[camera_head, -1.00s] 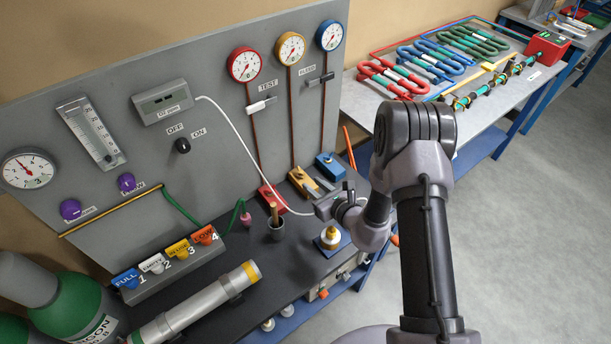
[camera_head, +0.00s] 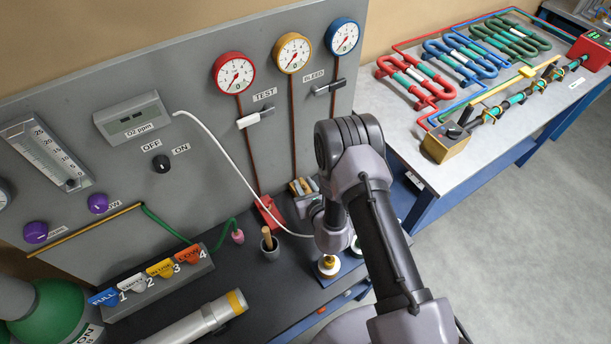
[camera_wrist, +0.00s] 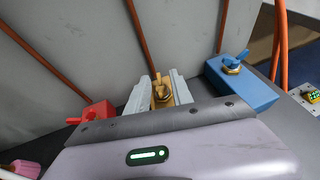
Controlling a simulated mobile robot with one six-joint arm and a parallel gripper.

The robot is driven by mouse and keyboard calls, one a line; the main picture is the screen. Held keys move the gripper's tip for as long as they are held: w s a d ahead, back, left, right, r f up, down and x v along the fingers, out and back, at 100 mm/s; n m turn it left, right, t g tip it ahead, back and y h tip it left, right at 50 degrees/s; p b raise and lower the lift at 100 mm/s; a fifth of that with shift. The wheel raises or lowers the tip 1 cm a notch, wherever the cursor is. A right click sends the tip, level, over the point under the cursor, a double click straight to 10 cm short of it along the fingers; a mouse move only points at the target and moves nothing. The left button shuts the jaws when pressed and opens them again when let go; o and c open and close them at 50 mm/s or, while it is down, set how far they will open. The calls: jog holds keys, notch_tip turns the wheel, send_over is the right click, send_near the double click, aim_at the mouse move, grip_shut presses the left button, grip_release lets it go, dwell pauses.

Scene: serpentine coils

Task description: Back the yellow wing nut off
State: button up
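The yellow wing nut (camera_wrist: 161,90) sits on a small yellow block (camera_wrist: 157,76) at the foot of a copper pipe, in the middle of the wrist view. My gripper (camera_wrist: 159,80) has its two pale fingers apart, one on each side of the nut and block. I cannot tell whether they touch it. In the head view my gripper (camera_head: 303,187) is over the yellow block's place, and my arm hides much of that area. A red block with its wing nut (camera_wrist: 97,111) is to the left, and a blue block (camera_wrist: 246,88) with a brass nut is to the right.
The gauge panel (camera_head: 215,130) rises close behind the blocks. A white hose (camera_head: 237,165) runs down past the red block. A dark cup with a wooden handle (camera_head: 269,245) and a round brass-topped piece (camera_head: 327,266) stand in front on the bench.

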jog(key=shift+s, duration=0.1)
grip_shut()
